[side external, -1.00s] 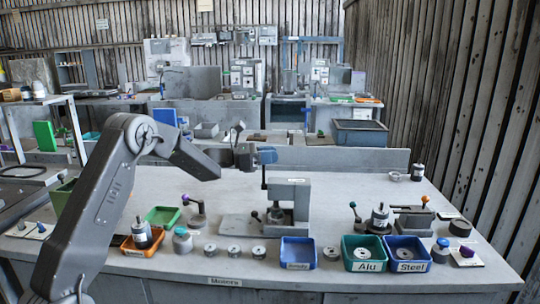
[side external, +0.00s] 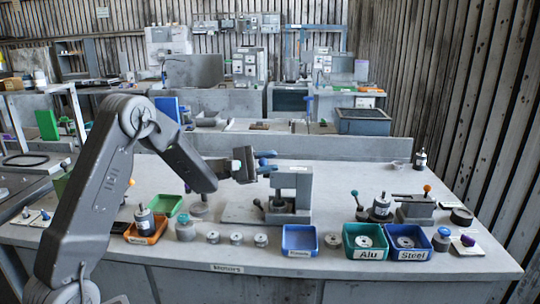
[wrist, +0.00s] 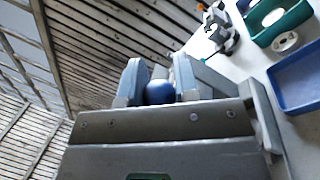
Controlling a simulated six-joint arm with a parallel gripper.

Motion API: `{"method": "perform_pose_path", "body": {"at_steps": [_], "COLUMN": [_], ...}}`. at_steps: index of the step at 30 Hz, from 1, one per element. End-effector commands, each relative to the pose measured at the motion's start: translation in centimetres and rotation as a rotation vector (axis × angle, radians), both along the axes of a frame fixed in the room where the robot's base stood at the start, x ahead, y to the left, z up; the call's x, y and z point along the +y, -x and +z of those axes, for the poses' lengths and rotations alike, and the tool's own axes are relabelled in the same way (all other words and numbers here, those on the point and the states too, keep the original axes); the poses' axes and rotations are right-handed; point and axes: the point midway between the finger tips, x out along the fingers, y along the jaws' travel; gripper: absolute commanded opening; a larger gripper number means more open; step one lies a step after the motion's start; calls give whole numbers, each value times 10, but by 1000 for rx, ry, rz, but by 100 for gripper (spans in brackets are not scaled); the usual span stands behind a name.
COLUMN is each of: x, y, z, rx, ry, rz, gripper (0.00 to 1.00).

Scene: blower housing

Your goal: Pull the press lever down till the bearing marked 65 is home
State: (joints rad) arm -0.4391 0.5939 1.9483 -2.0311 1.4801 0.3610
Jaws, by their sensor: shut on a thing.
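The grey press (side external: 292,192) stands on the bench, with its lever on the left side. My gripper (side external: 267,162) is at the lever end, left of the press top. In the wrist view a blue ball knob (wrist: 159,92) sits between the two fingers of my gripper (wrist: 158,88), which are shut on it. The lever's bar is mostly hidden by the fingers. Several grey ring-shaped parts (side external: 236,239) lie along the bench front, but I cannot read a 65 on any. The bearing under the press ram is too small to make out.
A blue tray (side external: 299,253) is in front of the press. A green Alu bin (side external: 367,254) and a blue Steel bin (side external: 409,254) stand to its right. An orange tray (side external: 147,238) and a green tray (side external: 165,206) are at left.

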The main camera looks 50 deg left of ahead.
Motion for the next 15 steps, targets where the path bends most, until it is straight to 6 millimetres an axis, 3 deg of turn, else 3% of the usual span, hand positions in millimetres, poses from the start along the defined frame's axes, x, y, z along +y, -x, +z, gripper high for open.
{"method": "perform_pose_path", "body": {"at_steps": [15], "x": [-11], "y": [11], "z": [-17], "rx": [-56], "ry": [-59], "rz": [-2], "gripper": [0]}}
